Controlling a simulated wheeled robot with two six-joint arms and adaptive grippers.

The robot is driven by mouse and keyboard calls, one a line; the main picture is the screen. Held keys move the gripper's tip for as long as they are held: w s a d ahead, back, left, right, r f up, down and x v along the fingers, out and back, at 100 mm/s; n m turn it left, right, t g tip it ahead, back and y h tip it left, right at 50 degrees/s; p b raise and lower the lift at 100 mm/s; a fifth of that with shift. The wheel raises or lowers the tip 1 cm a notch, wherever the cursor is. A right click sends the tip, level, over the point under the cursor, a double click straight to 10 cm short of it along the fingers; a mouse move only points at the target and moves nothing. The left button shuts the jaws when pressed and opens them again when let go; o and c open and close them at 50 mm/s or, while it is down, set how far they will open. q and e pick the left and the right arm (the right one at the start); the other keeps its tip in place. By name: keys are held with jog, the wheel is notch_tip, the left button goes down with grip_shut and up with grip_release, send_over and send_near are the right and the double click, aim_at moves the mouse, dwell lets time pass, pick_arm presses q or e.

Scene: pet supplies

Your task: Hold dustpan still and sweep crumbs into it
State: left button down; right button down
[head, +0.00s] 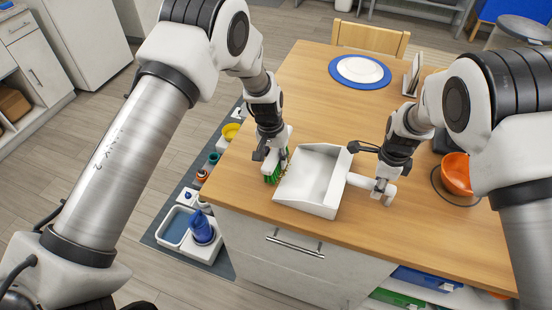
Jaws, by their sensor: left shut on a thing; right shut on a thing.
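A white dustpan (309,184) lies on the wooden table top (308,80) near its front edge, its open mouth toward the left and its handle toward the right. My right gripper (381,186) is shut on the dustpan's handle. My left gripper (270,157) is shut on a brush with green bristles (271,178), held at the table's left edge, right beside the dustpan's mouth. Much of the brush is hidden by the gripper. A few small crumb-like specks seem to show by the bristles and the pan's lip, too small to tell clearly.
An orange bowl (456,173) stands at the right. A white plate on a blue mat (361,71) lies at the back, beside an upright stand (412,76). A grey floor mat (222,265) with bowls and a blue-topped dispenser (201,229) lies left of the table. The table's back middle is clear.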

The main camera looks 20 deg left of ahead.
pick_arm(q)
jog(key=shift+d+r, duration=0.2)
jog(key=shift+d, duration=2.7)
jog(key=shift+a+r, duration=0.5)
jog(key=shift+r, duration=0.35)
jog(key=shift+a+r, duration=0.5)
jog(key=shift+r, duration=0.3)
jog(key=shift+a+r, duration=0.5)
jog(key=shift+r, duration=0.35)
jog(key=a+r, duration=0.3)
jog(key=a, duration=0.9)
jog(key=shift+w, duration=0.15)
